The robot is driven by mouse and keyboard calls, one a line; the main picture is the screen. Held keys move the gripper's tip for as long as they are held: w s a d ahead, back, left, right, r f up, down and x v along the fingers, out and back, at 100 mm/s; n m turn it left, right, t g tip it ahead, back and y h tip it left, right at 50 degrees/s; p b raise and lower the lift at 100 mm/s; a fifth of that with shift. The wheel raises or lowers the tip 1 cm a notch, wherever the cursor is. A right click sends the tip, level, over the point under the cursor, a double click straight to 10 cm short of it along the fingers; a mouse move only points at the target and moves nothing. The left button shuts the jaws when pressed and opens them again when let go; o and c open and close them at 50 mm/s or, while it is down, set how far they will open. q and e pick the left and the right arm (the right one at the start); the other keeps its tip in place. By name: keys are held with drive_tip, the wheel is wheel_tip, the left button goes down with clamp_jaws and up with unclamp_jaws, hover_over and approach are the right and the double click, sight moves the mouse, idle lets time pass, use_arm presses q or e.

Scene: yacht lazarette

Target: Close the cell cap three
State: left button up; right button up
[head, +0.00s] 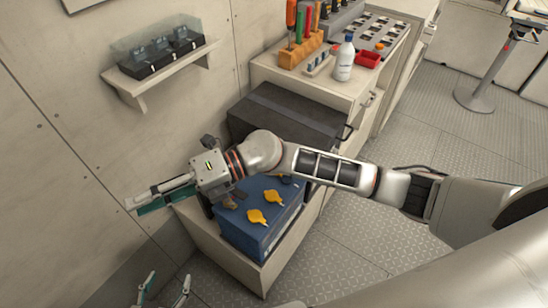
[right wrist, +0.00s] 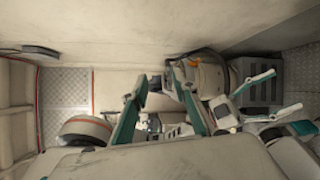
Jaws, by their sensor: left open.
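A blue battery box (head: 255,232) stands on the low bench below my right arm. Two yellow cell caps show on its top, a nearer one (head: 257,217) and a farther one (head: 272,196). I cannot tell which is cap three; my arm hides the back of the top. My right gripper (head: 133,206) is left of the box, clear of the caps, pointing at the wall. In the right wrist view its fingers (right wrist: 158,74) are apart and empty. My left gripper (head: 167,282) is low at the bottom edge, open and empty; it also shows in the right wrist view (right wrist: 288,90).
A dark case (head: 285,118) sits behind the battery box. A wall shelf (head: 160,76) holds a clear-lidded black box. The cabinet top carries a tool rack (head: 302,48), a white bottle (head: 344,62) and a red tray (head: 369,59). Open floor lies right of the bench.

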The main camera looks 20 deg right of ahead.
drive_tip(key=w+d+f+n+h, duration=0.4)
drive_tip(key=w+d+f+h, duration=0.1)
drive_tip(key=d+f+h, duration=0.45)
drive_tip(key=w+d+h, duration=0.2)
drive_tip(key=w+d, duration=0.2)
drive_tip(key=d, duration=0.3)
drive_tip(key=w+d+t+h, duration=0.1)
drive_tip(key=w+d+h, duration=0.2)
drive_tip(key=d, duration=0.4)
drive_tip(key=w+d+m+t+h, duration=0.1)
drive_tip(key=w+d+h, duration=0.1)
drive_tip(key=w+d, duration=0.3)
drive_tip(key=shift+d+b, duration=0.35)
drive_tip(key=shift+d, duration=0.75)
drive_tip(key=shift+d+f, duration=0.15)
drive_tip(key=shift+f, duration=0.2)
wheel_tip(320, 180, down, 7)
drive_tip(key=shift+r, duration=0.1)
clamp_jaws()
